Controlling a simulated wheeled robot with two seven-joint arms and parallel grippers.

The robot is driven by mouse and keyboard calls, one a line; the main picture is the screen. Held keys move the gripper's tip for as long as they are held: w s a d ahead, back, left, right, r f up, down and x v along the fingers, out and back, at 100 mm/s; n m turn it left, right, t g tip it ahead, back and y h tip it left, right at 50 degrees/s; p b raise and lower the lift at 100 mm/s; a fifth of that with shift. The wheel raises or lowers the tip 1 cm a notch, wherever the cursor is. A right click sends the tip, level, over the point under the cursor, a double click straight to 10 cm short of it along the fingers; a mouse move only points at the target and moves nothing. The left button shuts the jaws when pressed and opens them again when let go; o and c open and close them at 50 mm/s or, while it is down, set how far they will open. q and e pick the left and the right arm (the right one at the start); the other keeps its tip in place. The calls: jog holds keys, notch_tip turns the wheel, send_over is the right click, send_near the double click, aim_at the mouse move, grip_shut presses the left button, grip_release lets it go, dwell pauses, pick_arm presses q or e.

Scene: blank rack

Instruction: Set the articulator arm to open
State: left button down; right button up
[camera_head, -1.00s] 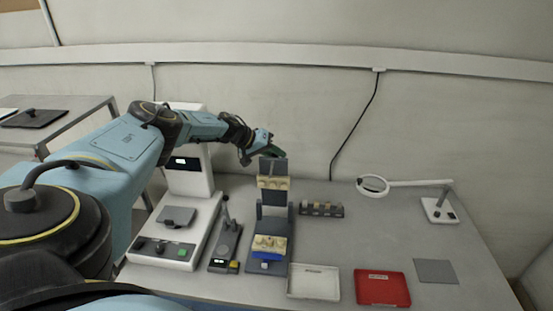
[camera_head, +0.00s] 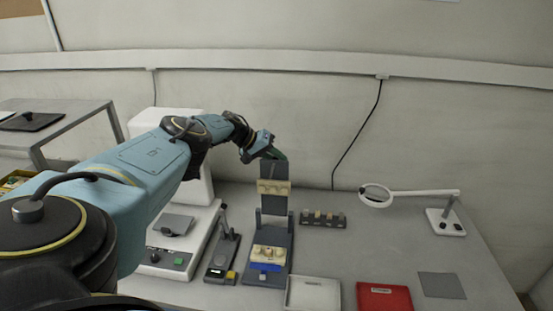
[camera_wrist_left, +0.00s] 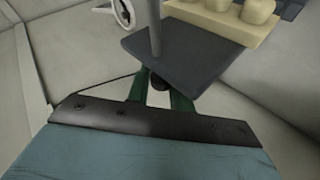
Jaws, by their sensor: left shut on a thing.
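The articulator (camera_head: 261,280) stands on the bench with a dark grey base. Its upper arm (camera_head: 272,204) is raised upright, with a cream dental cast (camera_head: 273,187) on its face. A lower cream cast (camera_head: 268,253) sits on a blue mount on the base. My left gripper (camera_head: 276,156) is at the top end of the raised arm and shut on it. In the left wrist view the gripper's green fingers (camera_wrist_left: 160,98) meet at the dark plate (camera_wrist_left: 185,60) and its pin, with the upper cast beyond. The exact contact is partly hidden. My right gripper is not in view.
Left of the articulator are a small dark device (camera_head: 221,262) with a post and a white machine (camera_head: 178,250). A rack of small blocks (camera_head: 323,219) and a magnifier (camera_head: 376,195) are at right. A white tray (camera_head: 313,293) and red tray (camera_head: 384,297) lie in front.

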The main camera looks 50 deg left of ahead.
pick_arm(q)
jog(key=shift+s+f, duration=0.2)
jog(key=shift+f, duration=0.15)
jog(key=c, duration=1.4)
grip_release()
jog(key=shift+c, duration=0.2)
jog(key=shift+o, duration=0.7)
jog(key=shift+w+a, duration=0.1)
jog(key=shift+w, duration=0.05)
jog(key=shift+r, duration=0.1)
jog(key=shift+s+a+r+p, duration=0.15)
jog(key=shift+s+r+p, duration=0.15)
jog(key=shift+r+p, duration=0.25)
jog(key=p+v, duration=0.4)
jog(key=v, duration=0.8)
jog(key=shift+s, duration=0.15)
jog(key=shift+f, duration=0.15)
